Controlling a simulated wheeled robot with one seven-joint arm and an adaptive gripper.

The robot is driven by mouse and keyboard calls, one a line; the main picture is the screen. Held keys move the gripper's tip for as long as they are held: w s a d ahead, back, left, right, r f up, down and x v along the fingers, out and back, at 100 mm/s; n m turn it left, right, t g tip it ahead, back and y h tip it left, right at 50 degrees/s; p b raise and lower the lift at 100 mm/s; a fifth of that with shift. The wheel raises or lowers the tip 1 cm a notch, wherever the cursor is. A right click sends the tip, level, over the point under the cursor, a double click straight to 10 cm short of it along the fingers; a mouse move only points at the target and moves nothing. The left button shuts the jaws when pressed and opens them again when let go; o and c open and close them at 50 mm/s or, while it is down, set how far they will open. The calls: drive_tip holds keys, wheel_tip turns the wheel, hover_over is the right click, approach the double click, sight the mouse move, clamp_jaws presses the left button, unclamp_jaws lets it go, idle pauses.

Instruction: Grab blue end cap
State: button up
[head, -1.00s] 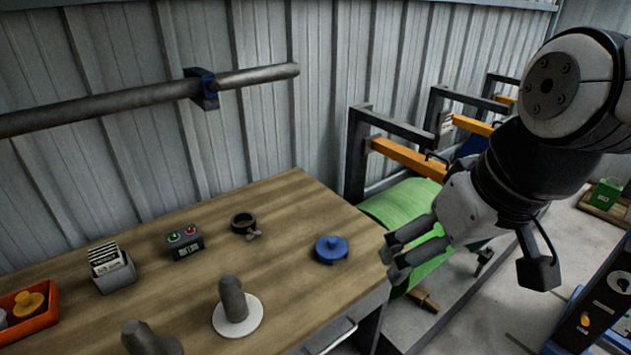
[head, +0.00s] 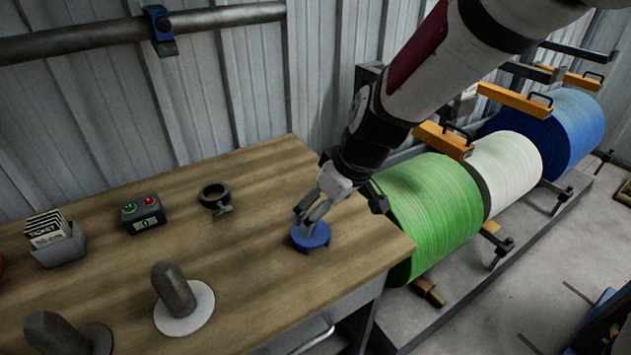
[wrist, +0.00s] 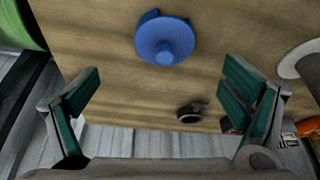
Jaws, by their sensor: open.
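The blue end cap (head: 311,236) lies on the wooden table near its right end, a round disc with a raised knob in the middle. In the wrist view the blue end cap (wrist: 165,41) shows whole, at the top centre, between the lines of the two fingers but beyond their tips. My gripper (head: 305,212) is open and above the cap in the head view, its fingers partly covering the cap's far side. In the wrist view my gripper (wrist: 160,85) has its green-padded fingers spread wide with nothing between them.
A dark ring clamp (head: 215,198), a button box (head: 144,213) and a ticket holder (head: 55,242) stand on the table (head: 255,265). Two grey pegs are near the front, one on a white disc (head: 190,312). A green roll (head: 430,215) is beyond the table's right edge.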

drive_tip(key=x, duration=0.2)
drive_tip(key=b+x, duration=0.1)
drive_tip(key=x, duration=0.5)
drive_tip(key=shift+a, duration=0.4)
drive_tip(key=shift+r, duration=0.1)
drive_tip(key=shift+c, duration=0.4)
drive_tip(key=c, duration=1.1)
